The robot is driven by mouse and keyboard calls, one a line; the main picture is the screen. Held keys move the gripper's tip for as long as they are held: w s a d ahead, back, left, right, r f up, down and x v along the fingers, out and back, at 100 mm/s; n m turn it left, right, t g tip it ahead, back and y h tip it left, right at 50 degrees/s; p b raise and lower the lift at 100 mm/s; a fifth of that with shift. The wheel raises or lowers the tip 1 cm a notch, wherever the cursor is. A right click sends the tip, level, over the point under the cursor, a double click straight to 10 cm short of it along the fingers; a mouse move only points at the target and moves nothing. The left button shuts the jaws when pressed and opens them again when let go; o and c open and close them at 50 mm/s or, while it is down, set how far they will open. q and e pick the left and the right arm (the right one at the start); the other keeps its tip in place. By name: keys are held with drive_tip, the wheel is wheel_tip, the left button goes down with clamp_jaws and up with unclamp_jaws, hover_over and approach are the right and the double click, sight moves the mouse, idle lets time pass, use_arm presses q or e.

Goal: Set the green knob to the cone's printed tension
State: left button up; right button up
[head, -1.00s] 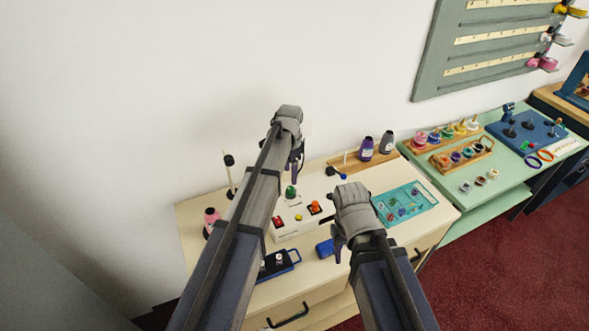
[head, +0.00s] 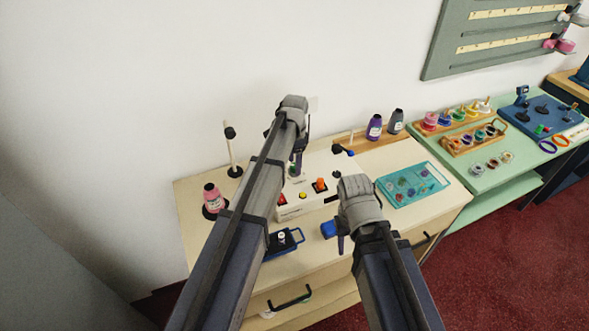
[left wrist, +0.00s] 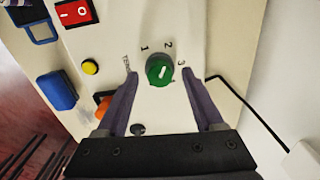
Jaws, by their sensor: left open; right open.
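The green knob (left wrist: 160,70) sits on the white machine box (head: 343,177), with marks 1, 2 and 3 printed around it. Its white pointer line is short and tilted; I cannot tell for sure which mark it meets. My left gripper (left wrist: 160,84) is open, with one finger on each side of the knob, apart from it. In the head view my left gripper (head: 297,165) mostly hides the knob. A pink cone (head: 212,197) stands at the left of the counter; its label is too small to read. My right gripper (head: 342,225) is open and empty above the counter front.
The box also carries a red switch (left wrist: 74,12), a yellow button (left wrist: 89,67) and an orange knob (left wrist: 104,107). A blue block (left wrist: 58,91) lies beside it. A purple cone (head: 375,127) and a grey cone (head: 396,121) stand behind. A teal tray (head: 412,184) lies right.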

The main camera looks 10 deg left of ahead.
use_arm(q)
drive_tip(key=shift+f, duration=0.2)
clamp_jaws()
idle(0.5)
